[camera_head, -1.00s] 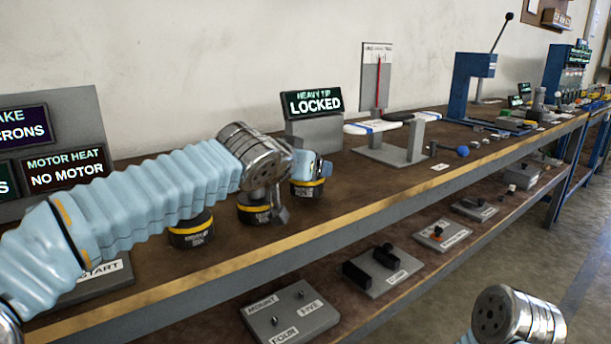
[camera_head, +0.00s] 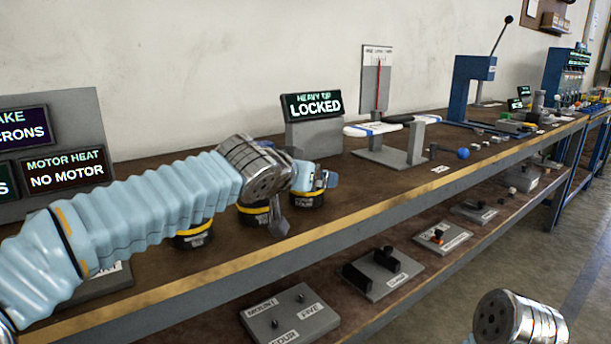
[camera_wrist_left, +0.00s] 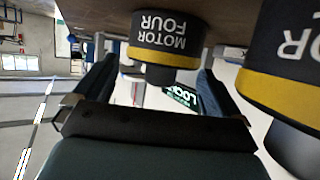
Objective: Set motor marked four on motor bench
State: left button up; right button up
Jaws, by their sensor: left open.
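The motor labelled MOTOR FOUR (camera_wrist_left: 168,35) shows upside down in the left wrist view, black with a yellow band, ahead of and between my left gripper's fingers (camera_wrist_left: 150,95). In the head view it appears to be the rightmost motor (camera_head: 308,199) of a row on the bench top. My left gripper (camera_head: 306,203) is open, one finger on each side of that motor; contact cannot be told. A display (camera_head: 66,172) at the left reads MOTOR HEAT, NO MOTOR. Only a wrist part of my right arm shows at the lower right; its fingers are out of view.
Another motor (camera_head: 254,214) stands close left of my gripper, and it looms at the right of the wrist view (camera_wrist_left: 285,65). A further motor (camera_head: 193,236) is partly under my arm. A LOCKED sign (camera_head: 313,105) stands behind. A balance-like stand (camera_head: 398,155) is to the right.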

pick_arm(q)
jog(key=v, duration=1.2)
jog(key=shift+b, duration=0.35)
